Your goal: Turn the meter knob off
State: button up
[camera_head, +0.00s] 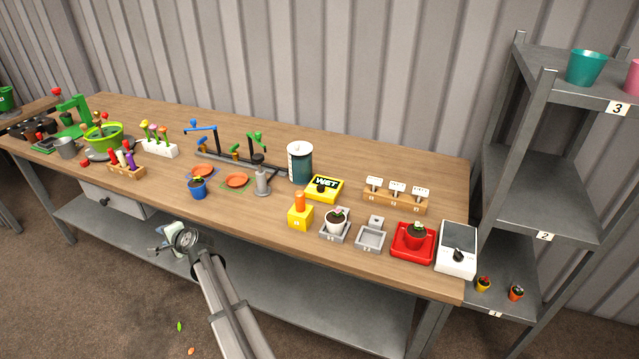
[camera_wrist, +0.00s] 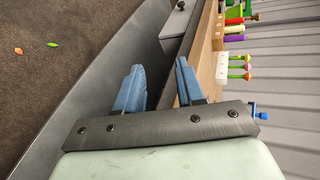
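A yellow box marked WET (camera_head: 325,187) stands on the table right of the middle, with a dark knob-like part on its front. A white box (camera_head: 457,237) with a black knob (camera_head: 458,255) stands at the table's right end, beside a red tray. Labels do not show which one is the meter, and the knob settings are too small to read. My gripper (camera_head: 158,243) is in front of the table's front edge, far left of both boxes. In the wrist view, its two blue fingers (camera_wrist: 160,75) are apart with nothing between them.
A red tray (camera_head: 398,250) with a potted plant adjoins the white box. A yellow block with an orange top (camera_head: 300,216) stands in front of the WET box. A dark green canister (camera_head: 299,165) is behind it. A grey shelf (camera_head: 545,190) stands at right.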

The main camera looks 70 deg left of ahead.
notch_tip(320, 180, up, 5)
jog(key=w+a+h, duration=0.2)
jog(key=a, duration=0.1)
notch_tip(320, 180, up, 14)
jog(key=r+m+t+h, duration=0.1)
jog(key=m+t+h, duration=0.1)
jog(key=t+h, duration=0.6)
send_over(319, 186)
jog(key=h, duration=0.1)
jog(key=shift+g, duration=0.3)
notch_tip(319, 186, down, 13)
jog(key=shift+w+a+f, duration=0.1)
jog(key=shift+f, duration=0.05)
grip_shut()
